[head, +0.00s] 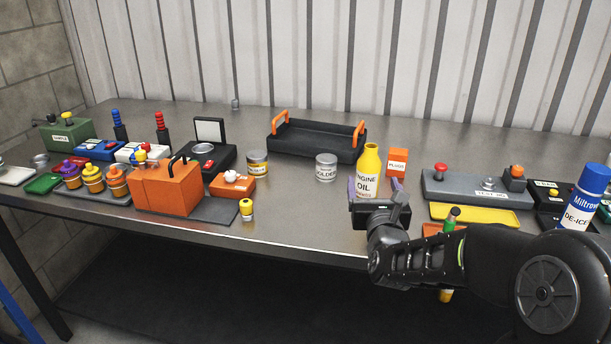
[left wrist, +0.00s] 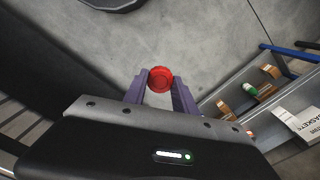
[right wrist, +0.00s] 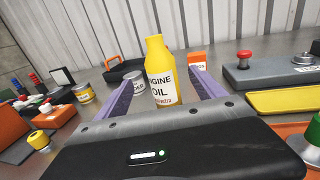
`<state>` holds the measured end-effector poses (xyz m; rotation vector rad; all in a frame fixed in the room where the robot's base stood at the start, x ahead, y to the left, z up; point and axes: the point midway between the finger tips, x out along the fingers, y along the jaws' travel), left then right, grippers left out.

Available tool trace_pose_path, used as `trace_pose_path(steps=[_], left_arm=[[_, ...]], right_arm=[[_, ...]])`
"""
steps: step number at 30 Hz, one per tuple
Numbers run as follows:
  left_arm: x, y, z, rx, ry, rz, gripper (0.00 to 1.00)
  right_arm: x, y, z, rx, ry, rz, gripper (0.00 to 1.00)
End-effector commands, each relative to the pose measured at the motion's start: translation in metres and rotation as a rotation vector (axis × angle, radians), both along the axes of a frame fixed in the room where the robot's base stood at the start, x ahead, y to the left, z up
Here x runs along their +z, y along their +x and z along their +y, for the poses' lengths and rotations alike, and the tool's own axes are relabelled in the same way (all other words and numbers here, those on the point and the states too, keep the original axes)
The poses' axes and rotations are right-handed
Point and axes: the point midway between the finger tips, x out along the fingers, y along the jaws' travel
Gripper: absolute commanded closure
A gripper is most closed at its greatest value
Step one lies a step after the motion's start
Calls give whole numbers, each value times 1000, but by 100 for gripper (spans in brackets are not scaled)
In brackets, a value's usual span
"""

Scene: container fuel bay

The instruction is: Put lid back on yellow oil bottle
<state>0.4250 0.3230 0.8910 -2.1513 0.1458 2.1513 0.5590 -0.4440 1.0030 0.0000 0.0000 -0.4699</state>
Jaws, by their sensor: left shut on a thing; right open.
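The yellow oil bottle (head: 368,166) stands upright on the metal bench (head: 310,225), its neck bare. My right gripper (head: 380,188) is open just in front of it. In the right wrist view the bottle (right wrist: 160,75) shows between the two open fingers (right wrist: 160,92), with no clear contact. My left gripper (left wrist: 160,84) is shut on a red lid (left wrist: 160,77) at its fingertips, over a grey floor and away from the bench top. The left arm is outside the head view.
An orange plugs box (head: 397,162) is close right of the bottle, and a silver solder tin (head: 326,167) is to its left. A black tray with orange handles (head: 318,144) lies behind. A yellow tray (head: 480,214) and grey test unit (head: 470,187) are further right.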

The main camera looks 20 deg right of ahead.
Motion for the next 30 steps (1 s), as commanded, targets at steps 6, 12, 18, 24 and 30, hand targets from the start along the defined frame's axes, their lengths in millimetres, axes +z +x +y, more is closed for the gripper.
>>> trace_pose_path(steps=[6, 12, 18, 24, 30], left_arm=[[-16, 0, 0, 0, 0, 0, 100], [-36, 0, 0, 0, 0, -1, 100], [-41, 0, 0, 0, 0, -1, 100], [-40, 0, 0, 0, 0, 0, 100], [-41, 0, 0, 0, 0, 0, 100]], right_arm=[[-5, 17, -10, -2, 3, -3, 21], [-4, 46, -23, 1, 6, -6, 21], [-1, 60, -31, 0, 2, -2, 21], [0, 60, -31, 0, 0, 0, 21], [0, 63, -32, 1, 1, -2, 21]])
